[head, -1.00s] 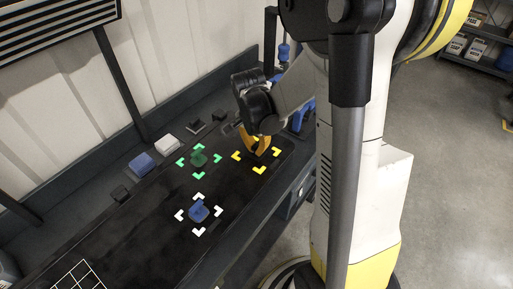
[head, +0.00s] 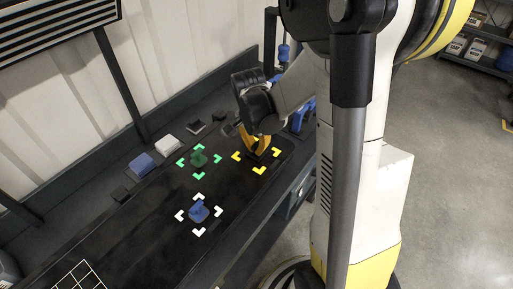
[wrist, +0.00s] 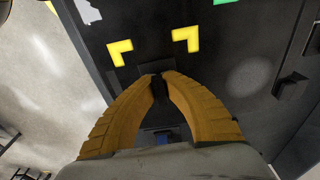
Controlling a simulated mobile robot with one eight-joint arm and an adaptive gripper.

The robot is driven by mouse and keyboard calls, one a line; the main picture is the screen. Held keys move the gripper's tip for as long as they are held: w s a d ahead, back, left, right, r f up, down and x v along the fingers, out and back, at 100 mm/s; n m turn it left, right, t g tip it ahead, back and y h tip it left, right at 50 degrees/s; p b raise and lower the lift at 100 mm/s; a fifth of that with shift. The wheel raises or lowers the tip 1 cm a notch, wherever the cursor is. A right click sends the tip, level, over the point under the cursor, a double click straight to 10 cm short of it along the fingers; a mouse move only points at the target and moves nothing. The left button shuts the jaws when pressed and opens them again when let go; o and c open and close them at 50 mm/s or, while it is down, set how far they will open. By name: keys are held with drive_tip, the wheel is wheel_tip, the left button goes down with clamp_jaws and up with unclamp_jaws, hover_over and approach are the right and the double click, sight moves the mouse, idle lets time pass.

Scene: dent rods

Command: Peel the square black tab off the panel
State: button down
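The square black tab (wrist: 159,88) is dark on a dark panel (wrist: 215,80) and hard to tell apart from it. In the wrist view it shows between my gripper's two yellow fingertips, inside the yellow corner marks. My gripper (wrist: 157,78) has its fingertips close together, with the dark upright part of the tab between them, and looks shut on it. In the head view my gripper (head: 258,148) is low over the yellow-marked spot and hides most of the tab. The tab appears to be still at the panel surface.
A green tab (head: 199,159) sits inside green marks and a blue tab (head: 199,211) inside white marks on the panel. Blue (head: 143,164), white (head: 167,145) and black blocks lie along the back ledge. A white grid (head: 80,276) is at the near left.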

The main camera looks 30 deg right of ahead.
drive_tip(key=shift+r+p, duration=2.65)
drive_tip(key=shift+r, duration=0.9)
drive_tip(key=shift+f, duration=0.1)
